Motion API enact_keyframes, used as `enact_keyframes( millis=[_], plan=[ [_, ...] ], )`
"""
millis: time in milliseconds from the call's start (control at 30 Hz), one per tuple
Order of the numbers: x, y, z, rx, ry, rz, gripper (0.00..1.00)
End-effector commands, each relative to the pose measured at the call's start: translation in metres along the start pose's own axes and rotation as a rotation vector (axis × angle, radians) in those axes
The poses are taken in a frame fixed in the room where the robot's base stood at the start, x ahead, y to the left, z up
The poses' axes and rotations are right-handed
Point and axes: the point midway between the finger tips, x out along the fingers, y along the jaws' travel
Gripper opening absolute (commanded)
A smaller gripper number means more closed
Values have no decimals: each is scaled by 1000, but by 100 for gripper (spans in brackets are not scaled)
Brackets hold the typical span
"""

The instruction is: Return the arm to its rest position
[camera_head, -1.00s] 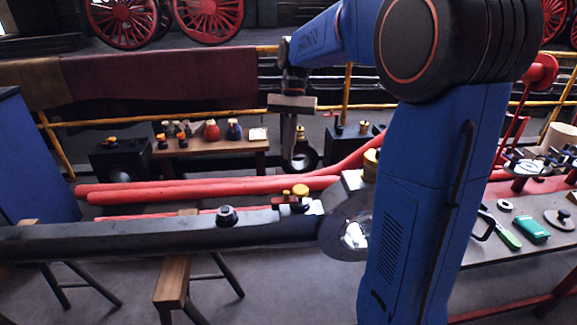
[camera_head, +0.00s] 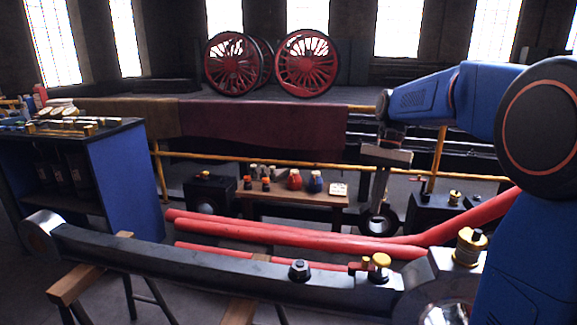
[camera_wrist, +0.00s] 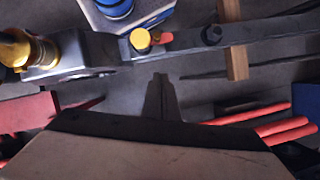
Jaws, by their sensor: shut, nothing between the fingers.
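My gripper (camera_head: 377,199) hangs pointing down at the right in the head view, beyond the dark connecting rod (camera_head: 190,268). Its fingers are together and hold nothing. In the wrist view my gripper (camera_wrist: 161,82) shows as a narrow closed pair of fingers over the grey floor. The rod also shows in the wrist view (camera_wrist: 185,42), running along the top. My blue arm (camera_head: 430,95) is bent, with its forearm reaching left from a large dark joint.
The rod carries a brass cup (camera_head: 470,247) and rests on wooden trestles (camera_head: 88,284). Red pipes (camera_head: 300,238) lie behind it. A small bench (camera_head: 290,198) with bottles stands farther back. A blue cabinet (camera_head: 125,180) stands left. A yellow rail (camera_head: 270,162) crosses behind.

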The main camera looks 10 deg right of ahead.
Motion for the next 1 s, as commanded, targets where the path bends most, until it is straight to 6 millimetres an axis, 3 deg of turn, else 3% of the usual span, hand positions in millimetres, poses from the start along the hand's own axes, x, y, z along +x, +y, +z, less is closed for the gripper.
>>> enact_keyframes(
  millis=[467,1000],
  plan=[
    [38,45,80,-209,245,-30,0],
    [114,105,148,-482,553,-31,0]
  ],
)
